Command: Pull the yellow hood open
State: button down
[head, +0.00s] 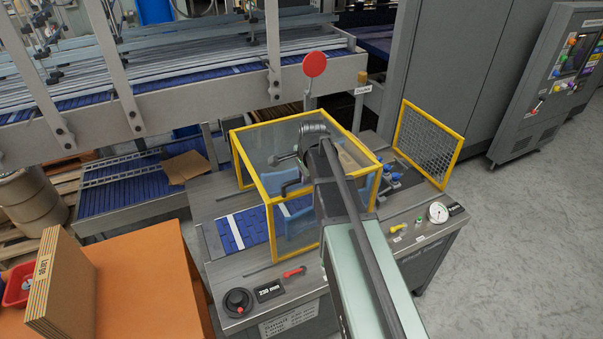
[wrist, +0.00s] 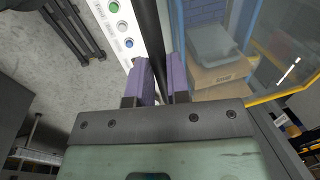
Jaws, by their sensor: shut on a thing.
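The yellow hood (head: 267,207) is a box of yellow edge bars with clear panels. In the head view it stands down over the machine's middle, around blue parts, and my arm hides part of its front. A yellow edge bar (wrist: 285,93) and a clear panel also show at the right of the wrist view. My gripper (wrist: 163,72) has two purple fingers, closed on a dark bar (wrist: 160,28) that looks like the hood's handle. The bar's ends are out of view. In the head view my own arm hides the fingers.
A mesh guard with a yellow frame (head: 428,142) stands right of the hood. A red disc on a post (head: 315,64) rises behind it. The machine's front ledge carries a black knob (head: 238,302), a red lever (head: 294,272) and a gauge (head: 438,213). An orange table (head: 150,275) is at left.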

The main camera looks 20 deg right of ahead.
jog(key=shift+s+a, duration=0.1)
jog(key=shift+a, duration=0.05)
jog(key=c, duration=1.1)
grip_release()
notch_tip(320, 180, up, 11)
jog(key=s+p, duration=0.2)
jog(key=p, duration=0.8)
jog(key=shift+f+p, duration=0.15)
jog(key=shift+p, duration=0.2)
jog(key=shift+f, duration=0.1)
